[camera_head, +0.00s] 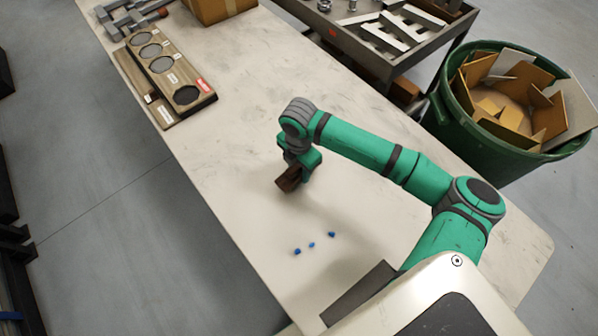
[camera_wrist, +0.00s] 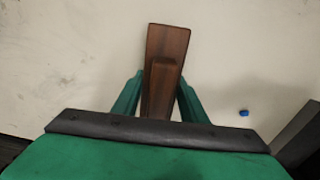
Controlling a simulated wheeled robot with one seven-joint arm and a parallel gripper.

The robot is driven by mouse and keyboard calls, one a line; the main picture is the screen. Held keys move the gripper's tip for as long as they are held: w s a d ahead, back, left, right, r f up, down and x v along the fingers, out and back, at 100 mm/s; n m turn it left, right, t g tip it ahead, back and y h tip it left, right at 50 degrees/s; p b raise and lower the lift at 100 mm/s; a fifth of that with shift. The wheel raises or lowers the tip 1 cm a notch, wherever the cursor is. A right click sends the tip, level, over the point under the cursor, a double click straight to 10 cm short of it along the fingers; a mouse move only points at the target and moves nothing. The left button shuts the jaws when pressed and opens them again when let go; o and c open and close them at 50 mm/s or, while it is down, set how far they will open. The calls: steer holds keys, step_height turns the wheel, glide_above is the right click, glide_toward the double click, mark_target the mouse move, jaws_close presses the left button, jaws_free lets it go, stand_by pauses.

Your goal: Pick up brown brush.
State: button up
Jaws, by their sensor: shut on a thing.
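The brown brush (camera_head: 288,180) is a dark reddish-brown wooden piece, seen in the head view under my arm's end, over the pale worktop. In the wrist view the brush (camera_wrist: 168,42) points up the picture, with a raised grip along its middle. My gripper (camera_wrist: 160,95) has its two green fingers on either side of the brush's near part, shut on it. In the head view my gripper (camera_head: 297,167) partly covers the brush. I cannot tell whether the brush touches the worktop. The brush's underside is hidden.
Several small blue bits (camera_head: 311,245) lie on the worktop (camera_head: 240,140) near its left edge. A wooden board with round holes (camera_head: 170,70) and grey clamps (camera_head: 130,15) lie at the far end, by a cardboard box (camera_head: 220,8). A green bin (camera_head: 480,150) stands right.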

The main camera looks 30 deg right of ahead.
step_height(320, 180, up, 16)
stand_by(0.4)
steer(key=shift+f, duration=0.1)
